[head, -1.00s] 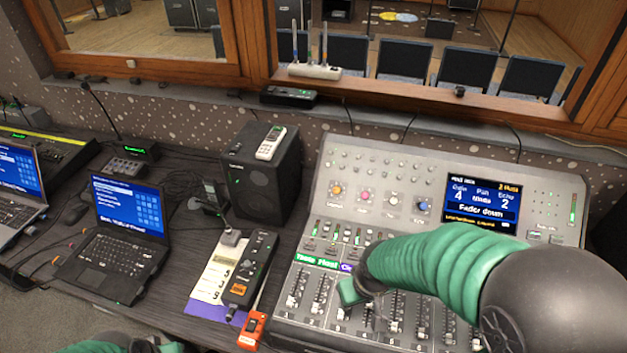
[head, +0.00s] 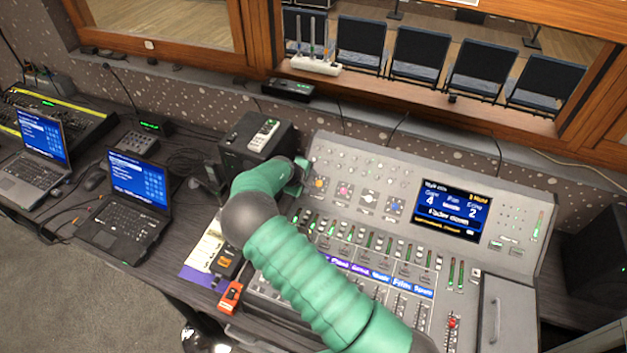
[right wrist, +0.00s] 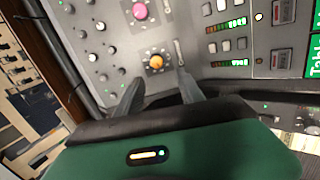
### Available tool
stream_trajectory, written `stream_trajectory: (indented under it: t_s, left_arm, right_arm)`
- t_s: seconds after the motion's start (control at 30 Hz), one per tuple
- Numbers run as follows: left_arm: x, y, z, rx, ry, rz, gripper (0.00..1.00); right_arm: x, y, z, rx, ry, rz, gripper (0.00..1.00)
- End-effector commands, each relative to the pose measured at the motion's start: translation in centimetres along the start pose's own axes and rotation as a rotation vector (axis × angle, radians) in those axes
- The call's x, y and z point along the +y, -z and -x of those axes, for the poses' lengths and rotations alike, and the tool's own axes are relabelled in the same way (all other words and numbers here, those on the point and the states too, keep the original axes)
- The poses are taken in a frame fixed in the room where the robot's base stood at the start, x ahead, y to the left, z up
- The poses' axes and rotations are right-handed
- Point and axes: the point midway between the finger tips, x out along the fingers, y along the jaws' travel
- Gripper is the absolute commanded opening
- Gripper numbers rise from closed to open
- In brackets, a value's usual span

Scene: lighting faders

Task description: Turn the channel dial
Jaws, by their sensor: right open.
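The grey mixing console (head: 452,190) has a row of coloured dials: an orange dial (head: 319,183), a pink dial (head: 343,190), a white dial (head: 369,197) and a blue dial (head: 396,206). Which one is the channel dial I cannot tell. My right gripper (head: 302,172) is at the console's upper left, beside the orange dial. In the right wrist view its fingers (right wrist: 160,77) are apart and empty, with the orange dial (right wrist: 156,62) just beyond the tips; contact is unclear. The pink dial (right wrist: 140,11) lies farther off. My left gripper is not visible.
The console screen (head: 450,210) reads Gain 4, Echo 2. A black speaker (head: 240,150) with a white remote stands left of my gripper. Faders below the dials are partly hidden by my right arm. Laptops (head: 125,205) stand at the left.

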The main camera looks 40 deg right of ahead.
Motion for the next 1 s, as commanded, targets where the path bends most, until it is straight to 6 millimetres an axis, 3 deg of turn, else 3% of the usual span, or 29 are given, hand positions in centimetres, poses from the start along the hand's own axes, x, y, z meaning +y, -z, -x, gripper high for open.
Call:
stream_trajectory:
  t_s: [0.1, 0.23, 0.6, 0.93, 1.0]
  left_arm:
    - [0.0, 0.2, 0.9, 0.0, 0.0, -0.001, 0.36]
    - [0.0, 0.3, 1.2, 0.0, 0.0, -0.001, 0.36]
    - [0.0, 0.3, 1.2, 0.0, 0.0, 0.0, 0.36]
    - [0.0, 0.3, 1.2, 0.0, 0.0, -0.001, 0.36]
    - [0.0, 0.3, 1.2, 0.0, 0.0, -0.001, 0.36]
  right_arm:
    - [0.2, -0.4, -2.9, -0.004, 0.002, -0.001, 0.45]
    - [0.1, -0.2, -5.0, -0.003, 0.0, -0.001, 0.45]
    - [-0.2, 0.1, -6.1, -0.001, 0.0, -0.001, 0.45]
    - [-0.1, -0.2, -6.2, -0.003, 0.003, -0.002, 0.03]
    - [-0.1, -0.3, -6.2, -0.005, 0.003, -0.002, 0.0]
